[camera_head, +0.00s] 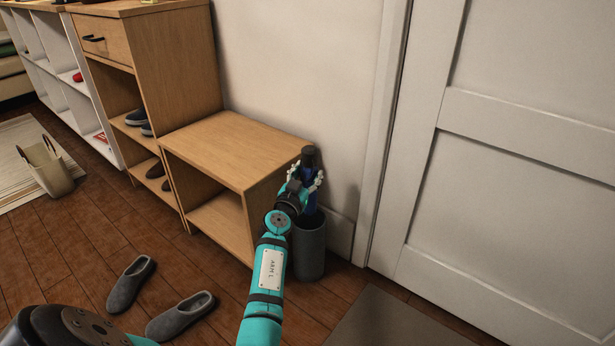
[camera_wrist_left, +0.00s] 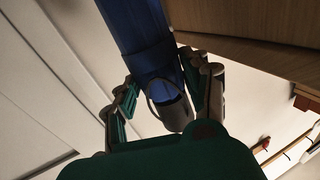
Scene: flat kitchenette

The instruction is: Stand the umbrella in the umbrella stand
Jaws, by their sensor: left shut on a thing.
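My left gripper (camera_head: 306,180) is shut on the umbrella near its dark handle end. The blue umbrella (camera_head: 311,203) is upright, its dark handle (camera_head: 309,154) on top and its lower part inside the rim of the grey cylindrical umbrella stand (camera_head: 311,252). The stand is on the floor between the wooden shelf and the door. In the left wrist view the blue umbrella (camera_wrist_left: 143,28) runs between the fingers of my left gripper (camera_wrist_left: 165,92). Its tip is hidden, so I cannot tell whether it touches the stand's bottom. My right gripper is not in view.
A low wooden shelf (camera_head: 230,148) stands just left of the umbrella stand. A white door (camera_head: 500,180) is on the right, with a dark mat (camera_head: 390,325) before it. Grey slippers (camera_head: 180,317) lie on the floor. A beige bag (camera_head: 48,168) is at the far left.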

